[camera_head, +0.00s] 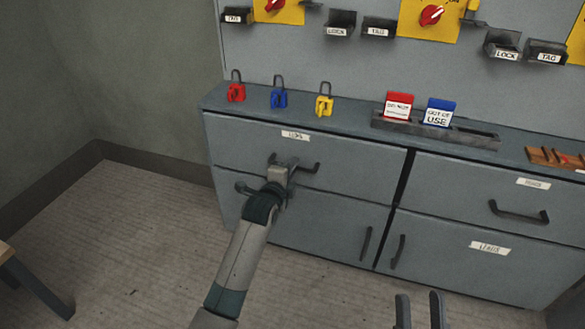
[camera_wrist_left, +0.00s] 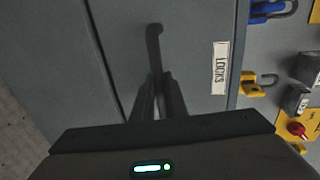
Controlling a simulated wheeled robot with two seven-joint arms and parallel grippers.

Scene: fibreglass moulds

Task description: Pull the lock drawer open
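The lock drawer (camera_head: 235,140) is the upper left drawer of the grey cabinet, with a white "LOCKS" label (camera_head: 295,135); its front looks flush with the cabinet. Its dark bar handle (camera_head: 312,168) runs sideways below the label. My left gripper (camera_head: 279,168) is at the left part of this handle. In the left wrist view the handle (camera_wrist_left: 154,38) runs down between the fingers of my left gripper (camera_wrist_left: 158,85), which look closed around it; the exact contact is hidden. My right gripper (camera_head: 420,305) is open and empty at the bottom edge, away from the cabinet.
Red (camera_head: 236,93), blue (camera_head: 279,98) and yellow (camera_head: 324,105) padlocks stand on the cabinet top. A rack (camera_head: 410,126) with tag cards is to their right. Another handled drawer (camera_head: 450,185) is at right, with cupboard doors below. The floor in front is clear; a wooden edge (camera_head: 5,250) shows at left.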

